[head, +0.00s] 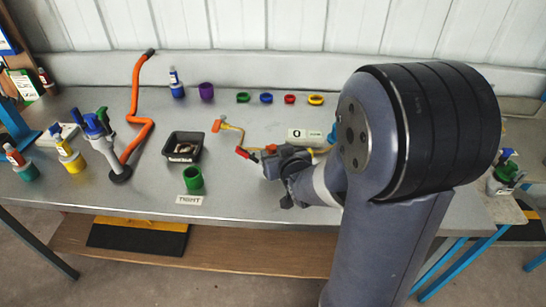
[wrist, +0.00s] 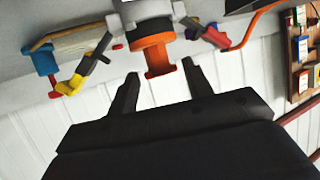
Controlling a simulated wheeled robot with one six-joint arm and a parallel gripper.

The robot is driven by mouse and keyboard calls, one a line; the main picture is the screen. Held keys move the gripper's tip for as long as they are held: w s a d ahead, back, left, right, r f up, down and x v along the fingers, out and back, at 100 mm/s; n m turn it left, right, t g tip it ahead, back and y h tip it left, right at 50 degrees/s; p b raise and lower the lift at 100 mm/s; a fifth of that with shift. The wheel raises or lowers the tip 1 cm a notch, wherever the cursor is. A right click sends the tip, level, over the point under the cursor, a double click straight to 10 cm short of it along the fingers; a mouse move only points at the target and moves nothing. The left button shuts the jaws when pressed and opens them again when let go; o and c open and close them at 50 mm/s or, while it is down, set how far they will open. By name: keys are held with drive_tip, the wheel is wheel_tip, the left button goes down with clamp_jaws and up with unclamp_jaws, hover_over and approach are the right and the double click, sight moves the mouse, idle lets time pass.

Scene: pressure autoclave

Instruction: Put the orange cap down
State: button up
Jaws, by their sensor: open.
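The orange cap (wrist: 156,50) shows in the wrist view as a round orange band with a narrower tab, against a dark ring and a pale cylinder (wrist: 152,10). My gripper (wrist: 160,68) is open. Its two dark fingers stand apart on either side of the cap's tab, with visible gaps and nothing gripped. I cannot tell whether the cap rests on the cylinder or is fixed to it. In the head view I cannot make out the cap; my arm covers part of the bench there.
On the grey bench (head: 90,190) stand a black tray (head: 184,146), a green cup (head: 193,178), a bent orange hose (head: 137,120) and several small coloured rings. Clear bench lies around the "RIGHT" label (head: 190,200).

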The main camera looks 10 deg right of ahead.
sight(274, 150)
drive_tip(key=shift+x, duration=1.8)
drive_tip(key=shift+c, duration=0.2)
clamp_jaws()
drive_tip(key=shift+r, duration=0.15)
